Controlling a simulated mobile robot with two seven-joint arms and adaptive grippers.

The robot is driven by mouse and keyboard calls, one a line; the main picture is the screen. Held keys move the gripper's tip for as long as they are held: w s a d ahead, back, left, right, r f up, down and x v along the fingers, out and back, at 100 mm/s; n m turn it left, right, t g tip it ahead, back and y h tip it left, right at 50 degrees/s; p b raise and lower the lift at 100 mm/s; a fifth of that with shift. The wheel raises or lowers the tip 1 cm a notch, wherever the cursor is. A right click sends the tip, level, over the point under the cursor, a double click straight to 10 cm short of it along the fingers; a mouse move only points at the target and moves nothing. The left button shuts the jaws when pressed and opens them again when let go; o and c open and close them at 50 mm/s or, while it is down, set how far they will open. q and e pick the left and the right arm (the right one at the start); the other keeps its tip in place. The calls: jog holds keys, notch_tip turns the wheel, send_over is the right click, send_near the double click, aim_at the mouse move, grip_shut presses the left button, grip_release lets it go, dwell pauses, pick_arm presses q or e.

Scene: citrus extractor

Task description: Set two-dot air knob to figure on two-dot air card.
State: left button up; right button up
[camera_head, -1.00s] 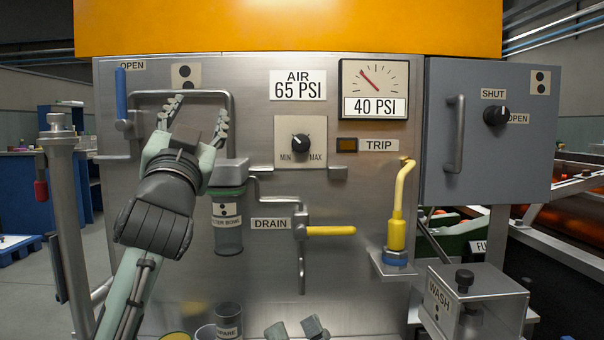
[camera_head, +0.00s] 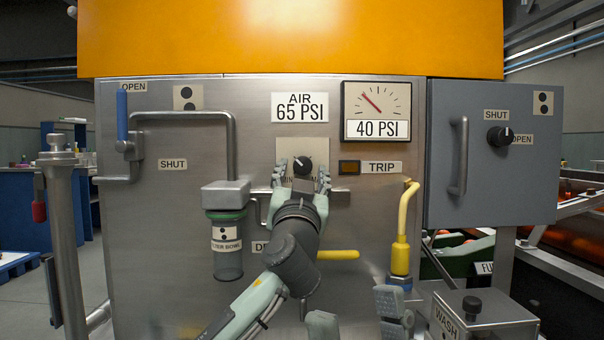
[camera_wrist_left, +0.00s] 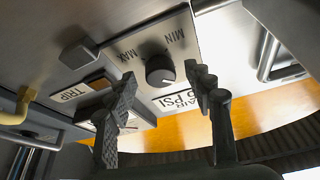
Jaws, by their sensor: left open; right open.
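The black air knob (camera_head: 303,165) sits on a pale plate marked MIN and MAX, below the air card (camera_head: 300,108), which reads 65 PSI. The gauge (camera_head: 376,112) reads 40 PSI, its red needle tilted up-left. My left gripper (camera_head: 302,181) is open, one finger on each side of the knob in the head view. The left wrist view shows the knob (camera_wrist_left: 160,70) beyond and between the open fingers, apparently not gripped. The exact pointer direction is hard to read. My right gripper (camera_head: 358,318) is open and empty at the bottom, partly out of frame.
A TRIP label (camera_head: 382,167) with a dark amber lamp is right of the knob. The filter bowl (camera_head: 226,245) hangs lower left. A yellow drain lever (camera_head: 338,254) is behind my left arm. A yellow hose nozzle (camera_head: 404,230) and a grey cabinet (camera_head: 490,160) stand right.

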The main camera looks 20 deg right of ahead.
pick_arm(q)
jog(key=shift+w+d+r, duration=0.1)
jog(key=shift+w, duration=0.1)
jog(key=c, duration=1.2)
jog(key=shift+o, duration=0.2)
